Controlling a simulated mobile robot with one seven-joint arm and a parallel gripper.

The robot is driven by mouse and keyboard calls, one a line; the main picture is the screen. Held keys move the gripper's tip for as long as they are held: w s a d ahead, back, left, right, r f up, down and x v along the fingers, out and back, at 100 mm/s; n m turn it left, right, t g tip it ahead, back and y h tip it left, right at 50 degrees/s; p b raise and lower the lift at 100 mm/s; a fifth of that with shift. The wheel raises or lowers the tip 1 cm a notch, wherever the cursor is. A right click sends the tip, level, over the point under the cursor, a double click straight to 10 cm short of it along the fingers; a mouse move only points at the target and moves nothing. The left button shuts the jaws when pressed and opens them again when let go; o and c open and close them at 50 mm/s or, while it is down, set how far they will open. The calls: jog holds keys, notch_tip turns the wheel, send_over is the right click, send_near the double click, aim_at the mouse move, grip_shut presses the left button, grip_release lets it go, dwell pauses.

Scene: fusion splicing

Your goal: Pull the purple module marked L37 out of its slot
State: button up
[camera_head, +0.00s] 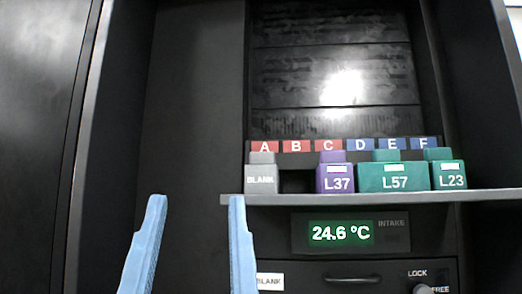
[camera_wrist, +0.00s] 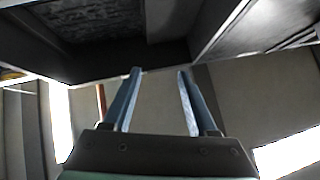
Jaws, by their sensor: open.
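The purple module marked L37 (camera_head: 338,179) sits on the shelf in the head view, under the red label C, with a narrower purple top part. My gripper (camera_head: 196,212) is open and empty, its two blue fingers pointing up, left of and apart from the module. In the wrist view my gripper (camera_wrist: 157,72) also shows open with nothing between the fingers. The module does not show in the wrist view.
A grey BLANK module (camera_head: 261,180) stands left of L37, with a dark gap between them. Green modules L57 (camera_head: 393,180) and L23 (camera_head: 449,177) stand to its right. The shelf edge (camera_head: 300,199) juts out above the 24.6 °C display (camera_head: 341,233). A dark cabinet wall (camera_head: 190,110) rises at left.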

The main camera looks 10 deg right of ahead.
jog(key=o, duration=0.6)
jog(key=w+d+r+m+p, duration=0.1)
jog(key=w+r+m+h+p, duration=0.1)
jog(key=m+p, duration=0.1)
jog(key=w+d+r+m+g+h+p, duration=0.1)
jog(key=m, duration=0.1)
jog(key=shift+w+d+r, duration=0.1)
jog(key=shift+d+r, duration=0.25)
jog(key=w+d+r+m+g+h+p, duration=0.1)
jog(key=w+d+r+m+g+p, duration=0.1)
jog(key=w+d+m+p, duration=0.2)
jog(key=w+d+r+m+g+h+p, duration=0.1)
jog(key=d+m+p, duration=0.6)
jog(key=m, duration=0.9)
jog(key=w+d+r+m+g+h+p, duration=0.1)
jog(key=w+d+r+m+g+p, duration=0.3)
jog(key=w+m+p, duration=0.3)
jog(key=shift+d+m+g+h+p, duration=0.15)
jog(key=shift+d+m+g+p, duration=0.2)
jog(key=shift+m+p, duration=0.55)
jog(key=shift+d+m+g+h+p, duration=0.2)
jog(key=shift+d+m+p, duration=0.25)
jog(key=shift+m+p, duration=0.45)
jog(key=m, duration=0.1)
jog(key=m+p, duration=0.1)
jog(key=w+d+m+g, duration=0.1)
jog(key=shift+f+p, duration=0.3)
jog(key=shift+f+m, duration=0.15)
jog(key=shift+m, duration=0.15)
